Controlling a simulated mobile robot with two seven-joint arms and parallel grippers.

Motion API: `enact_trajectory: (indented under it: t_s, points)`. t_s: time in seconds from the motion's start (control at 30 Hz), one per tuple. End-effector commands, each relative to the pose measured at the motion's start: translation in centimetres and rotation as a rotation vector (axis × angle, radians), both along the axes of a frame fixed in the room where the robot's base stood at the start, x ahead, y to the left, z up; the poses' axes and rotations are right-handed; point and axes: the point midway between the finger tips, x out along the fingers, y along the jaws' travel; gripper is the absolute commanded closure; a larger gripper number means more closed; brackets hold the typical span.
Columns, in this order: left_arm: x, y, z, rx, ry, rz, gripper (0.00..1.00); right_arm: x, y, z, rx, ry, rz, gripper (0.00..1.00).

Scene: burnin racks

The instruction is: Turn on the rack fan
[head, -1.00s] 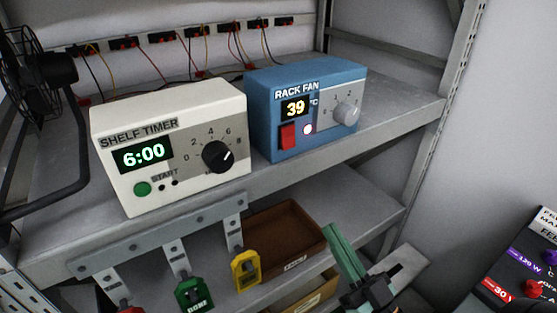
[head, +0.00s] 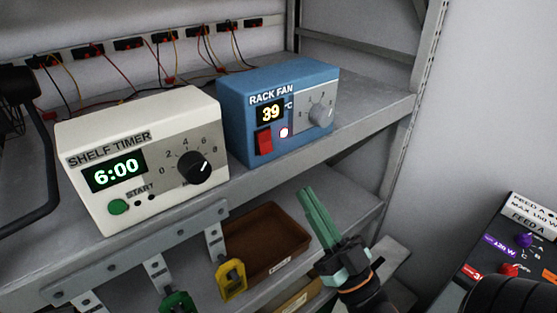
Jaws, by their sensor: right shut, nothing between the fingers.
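The blue rack fan box (head: 232,112) stands on the upper shelf. Its front has a display reading 39, a red rocker switch (head: 264,142), a small lit round lamp (head: 284,132) and a grey knob (head: 321,114). My right gripper (head: 306,192) is below and in front of the box, apart from it, pointing up. Its green fingers are shut and empty. My left gripper is not in view.
A white shelf timer (head: 95,130) reading 6:00 stands left of the fan box. Below the shelf edge are a brown bin (head: 265,243), a yellow tag (head: 231,279) and a green tag (head: 177,303). A dark feed panel (head: 515,240) is at right.

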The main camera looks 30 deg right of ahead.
Motion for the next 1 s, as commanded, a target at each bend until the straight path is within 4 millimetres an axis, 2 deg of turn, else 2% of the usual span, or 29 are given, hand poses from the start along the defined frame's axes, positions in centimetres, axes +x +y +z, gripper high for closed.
enact_trajectory:
  t_s: [0.03, 0.27, 0.5, 0.7, 1.0]
  points:
    - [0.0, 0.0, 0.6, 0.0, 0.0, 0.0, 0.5, 0.8, 0.1, 1.1, -0.001, -0.006, 0.002, 1.0]
    - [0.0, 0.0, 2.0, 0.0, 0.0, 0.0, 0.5, 4.2, 0.3, 3.7, -0.001, -0.004, 0.0, 1.0]
    - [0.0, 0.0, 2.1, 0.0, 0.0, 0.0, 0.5, 7.1, 0.6, 3.0, 0.0, 0.001, 0.0, 1.0]
    - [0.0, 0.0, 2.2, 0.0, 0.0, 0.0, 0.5, 8.1, 0.6, 2.8, -0.001, 0.001, -0.001, 1.0]
    - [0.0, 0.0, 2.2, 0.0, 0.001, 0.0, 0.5, 8.1, 0.7, 2.7, 0.0, 0.001, 0.0, 1.0]
